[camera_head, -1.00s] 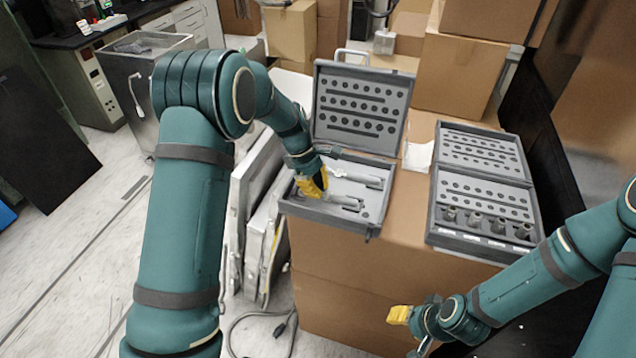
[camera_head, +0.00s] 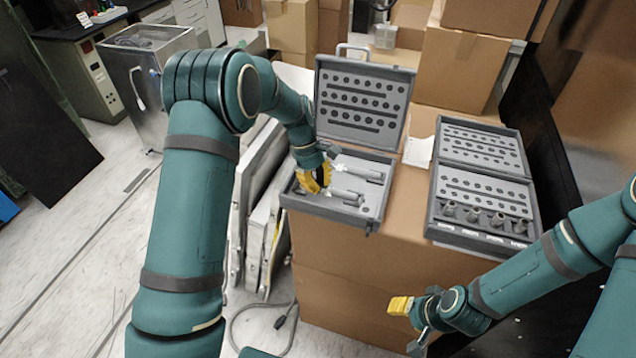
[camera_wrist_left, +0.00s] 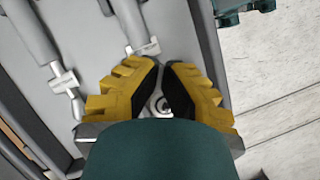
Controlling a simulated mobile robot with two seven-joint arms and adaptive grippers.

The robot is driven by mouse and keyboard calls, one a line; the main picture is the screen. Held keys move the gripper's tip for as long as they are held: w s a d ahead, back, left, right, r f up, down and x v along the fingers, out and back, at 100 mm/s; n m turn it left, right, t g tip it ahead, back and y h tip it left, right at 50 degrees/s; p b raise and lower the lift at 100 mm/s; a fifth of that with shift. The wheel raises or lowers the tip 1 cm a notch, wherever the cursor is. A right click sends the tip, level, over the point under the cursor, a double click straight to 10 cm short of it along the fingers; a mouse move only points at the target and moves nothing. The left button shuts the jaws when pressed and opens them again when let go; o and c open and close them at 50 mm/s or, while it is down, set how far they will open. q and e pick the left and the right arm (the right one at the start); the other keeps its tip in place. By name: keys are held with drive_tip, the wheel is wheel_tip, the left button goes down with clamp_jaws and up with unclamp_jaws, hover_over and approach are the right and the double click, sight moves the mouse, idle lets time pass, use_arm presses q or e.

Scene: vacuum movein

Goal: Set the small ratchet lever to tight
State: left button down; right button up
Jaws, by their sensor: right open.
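An open grey tool case (camera_head: 372,222) stands on a cardboard box, with two silver ratchet tools lying in its tray. One tool (camera_head: 357,171) lies toward the back; the other (camera_head: 347,193) lies nearer the front. My left gripper (camera_head: 318,180) is low over the left part of the tray, at the tools' left ends. In the left wrist view its yellow fingers (camera_wrist_left: 163,75) lean together around a small round ratchet head (camera_wrist_left: 162,104). The fingers hide its lever, and contact is unclear. My right gripper (camera_head: 404,312) is open and empty before the box's front.
A second open case (camera_head: 480,247) with several dark sockets stands to the right on the box. The raised lid (camera_head: 362,103) of the tool case is behind the tray. White panels (camera_head: 262,215) lean left of the box. A cable (camera_head: 262,306) lies on the floor.

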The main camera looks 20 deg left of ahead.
use_arm(q)
drive_tip(key=c, duration=1.1)
unclamp_jaws()
drive_tip(key=shift+f, duration=0.1)
drive_tip(key=v, duration=1.2)
drive_tip(key=shift+d, duration=0.1)
